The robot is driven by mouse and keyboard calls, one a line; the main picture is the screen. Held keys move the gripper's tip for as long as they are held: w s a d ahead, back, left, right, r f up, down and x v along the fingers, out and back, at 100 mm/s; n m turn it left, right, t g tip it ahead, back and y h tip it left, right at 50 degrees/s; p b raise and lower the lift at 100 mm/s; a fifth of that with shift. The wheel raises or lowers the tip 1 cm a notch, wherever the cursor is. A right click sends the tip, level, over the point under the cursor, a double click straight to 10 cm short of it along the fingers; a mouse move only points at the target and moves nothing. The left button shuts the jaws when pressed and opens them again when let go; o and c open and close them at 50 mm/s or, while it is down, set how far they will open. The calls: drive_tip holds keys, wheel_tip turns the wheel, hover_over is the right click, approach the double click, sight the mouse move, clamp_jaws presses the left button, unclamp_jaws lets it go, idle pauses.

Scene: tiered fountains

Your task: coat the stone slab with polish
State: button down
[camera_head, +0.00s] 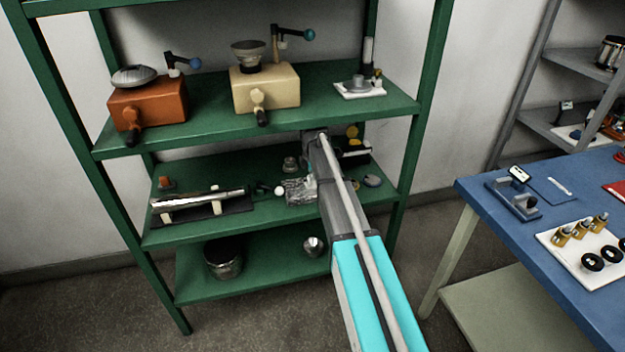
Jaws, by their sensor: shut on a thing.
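My arm reaches from the bottom right up to the green shelf unit. Its far end covers part of the middle shelf, and I cannot make out the fingers or what they hold. A mottled grey, shiny piece (299,191) shows just left of the arm on the middle shelf. I cannot tell whether it is a stone slab. No polish container can be picked out with certainty. A small grey round item (291,164) stands behind the mottled piece.
The green shelf unit (395,103) holds an orange grinder (148,105) and a cream grinder (266,88) on top. A silver roller (200,200) lies on the middle shelf, a metal pot (223,260) below. A blue table (500,190) with tools stands right.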

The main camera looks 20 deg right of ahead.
sight(292, 187)
drive_tip(key=shift+w+a, duration=0.1)
drive_tip(key=shift+a, duration=1.8)
drive_tip(key=shift+a, duration=0.1)
drive_tip(key=shift+a, duration=1.75)
drive_tip(key=shift+w, duration=0.1)
drive_tip(key=shift+w+r, duration=0.1)
drive_tip(key=shift+w, duration=0.4)
drive_tip(key=shift+d, duration=0.1)
